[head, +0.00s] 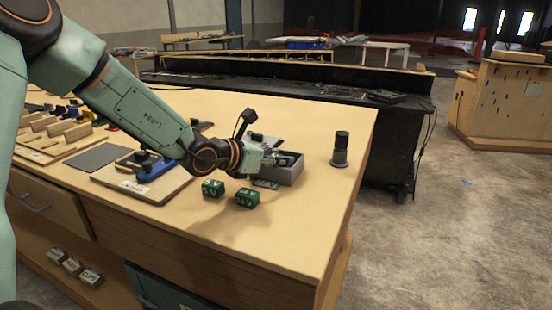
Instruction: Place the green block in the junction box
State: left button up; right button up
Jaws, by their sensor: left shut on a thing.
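My left gripper (284,159) reaches in from the left to the open grey junction box (291,176) on the wooden bench. It is shut on a small green thing that looks like a green block; the fingers mostly hide it. The held thing is at the box opening; I cannot tell whether it touches the box floor. Two other green blocks with white markings sit on the bench in front, one on the left (213,188) and one on the right (247,198). My right gripper is not in view.
A flat grey plate (265,184) lies in front of the box. A dark cylinder (340,150) stands to its right. A wooden board with a blue clamp (155,170) lies at left. The bench's front right is clear up to its edge.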

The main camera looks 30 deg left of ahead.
pick_arm(q)
jog(key=shift+s+f, duration=0.1)
jog(key=shift+f, duration=0.25)
